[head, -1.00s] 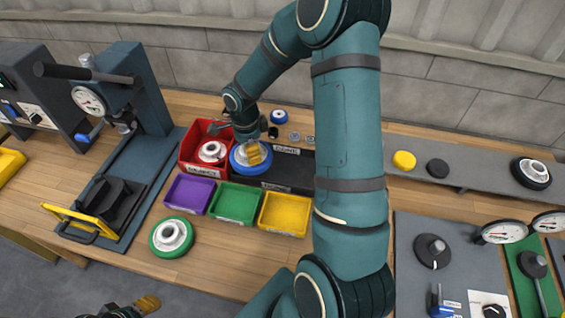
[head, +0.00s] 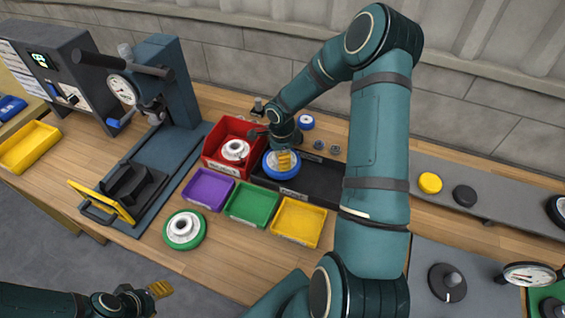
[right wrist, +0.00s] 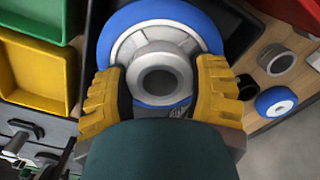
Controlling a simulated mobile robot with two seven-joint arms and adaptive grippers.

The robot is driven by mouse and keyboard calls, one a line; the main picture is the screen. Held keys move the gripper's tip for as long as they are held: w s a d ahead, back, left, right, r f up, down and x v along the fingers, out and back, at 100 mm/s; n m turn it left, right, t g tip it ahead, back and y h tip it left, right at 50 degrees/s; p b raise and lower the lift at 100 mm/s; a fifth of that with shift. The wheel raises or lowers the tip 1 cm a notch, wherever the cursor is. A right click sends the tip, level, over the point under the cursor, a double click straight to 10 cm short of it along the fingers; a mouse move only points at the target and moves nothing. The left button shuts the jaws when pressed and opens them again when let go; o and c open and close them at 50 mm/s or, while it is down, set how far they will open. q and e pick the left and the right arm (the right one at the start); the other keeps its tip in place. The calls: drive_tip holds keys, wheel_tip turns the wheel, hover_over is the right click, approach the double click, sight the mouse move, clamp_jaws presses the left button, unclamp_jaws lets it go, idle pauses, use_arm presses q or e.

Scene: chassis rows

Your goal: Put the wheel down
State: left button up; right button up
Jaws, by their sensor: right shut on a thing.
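My right gripper (head: 285,161) is shut on a blue-rimmed wheel (head: 269,168) with a grey hub. In the right wrist view the yellow fingers (right wrist: 157,88) press on both sides of the hub of the blue wheel (right wrist: 205,34). The wheel is at the left end of a black tray (head: 325,194), beside the red bin; I cannot tell whether it touches the tray floor. My left gripper (head: 160,289) is low at the bottom left, away from the wheels, and its opening cannot be made out.
A red bin (head: 212,163) holds a white part. Purple (head: 208,188), green (head: 252,204) and yellow (head: 299,222) bins stand in front. A green-rimmed wheel (head: 196,241) lies on the bench. A press (head: 170,85) stands left. A small blue wheel (head: 307,122) lies behind the tray.

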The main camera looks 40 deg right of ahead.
drive_tip(key=shift+f, duration=1.45)
drive_tip(key=shift+f+b, duration=0.15)
drive_tip(key=shift+b, duration=0.2)
drive_tip(key=o, duration=1.3)
drive_tip(key=shift+c, duration=0.2)
drive_tip(key=shift+r+p, duration=0.25)
drive_tip(key=shift+p, duration=0.05)
wheel_tip(320, 180, up, 12)
drive_tip(key=p, duration=0.1)
